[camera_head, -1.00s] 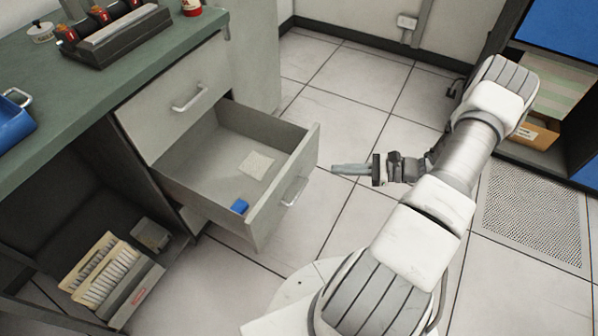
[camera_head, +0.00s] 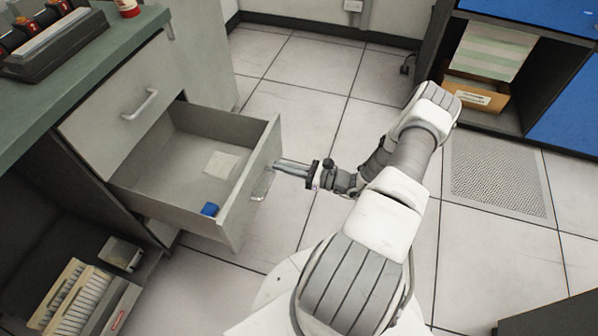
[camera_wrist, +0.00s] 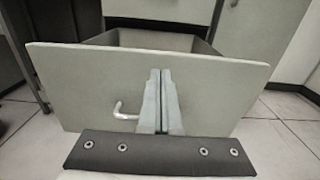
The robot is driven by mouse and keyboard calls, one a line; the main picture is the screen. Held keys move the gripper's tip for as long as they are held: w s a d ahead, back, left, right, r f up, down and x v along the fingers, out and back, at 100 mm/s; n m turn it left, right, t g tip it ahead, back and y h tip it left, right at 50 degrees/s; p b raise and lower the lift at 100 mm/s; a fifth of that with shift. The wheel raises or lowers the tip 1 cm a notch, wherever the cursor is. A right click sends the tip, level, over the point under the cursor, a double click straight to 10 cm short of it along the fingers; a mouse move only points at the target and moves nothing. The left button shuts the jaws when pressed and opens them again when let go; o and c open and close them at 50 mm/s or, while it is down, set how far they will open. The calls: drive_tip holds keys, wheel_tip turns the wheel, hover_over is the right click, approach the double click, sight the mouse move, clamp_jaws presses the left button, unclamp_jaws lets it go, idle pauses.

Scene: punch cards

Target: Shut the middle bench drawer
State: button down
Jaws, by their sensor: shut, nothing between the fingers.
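The middle bench drawer (camera_head: 243,196) is grey and stands pulled well out below a shut drawer. Its front panel also fills the middle of the wrist view (camera_wrist: 80,85). Its bar handle (camera_head: 262,183) shows left of the fingers in the wrist view (camera_wrist: 124,110). A blue block (camera_head: 210,209) and a pale paper card (camera_head: 221,164) lie inside the drawer. My gripper (camera_head: 276,166) is shut and empty. Its fingertips are at the outer face of the drawer front, beside the handle. I cannot tell whether they touch it.
The shut upper drawer (camera_head: 117,107) is above, under the green bench top (camera_head: 62,92). Brushes (camera_head: 80,300) sit in the open bay at lower left. A shelf unit with a cardboard box (camera_head: 476,94) stands at back right. The tiled floor (camera_head: 300,75) behind my arm is clear.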

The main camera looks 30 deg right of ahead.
sight(257, 160)
drive_tip(key=shift+b+x, duration=0.45)
drive_tip(key=shift+x, duration=2.1)
drive_tip(key=shift+a, duration=0.1)
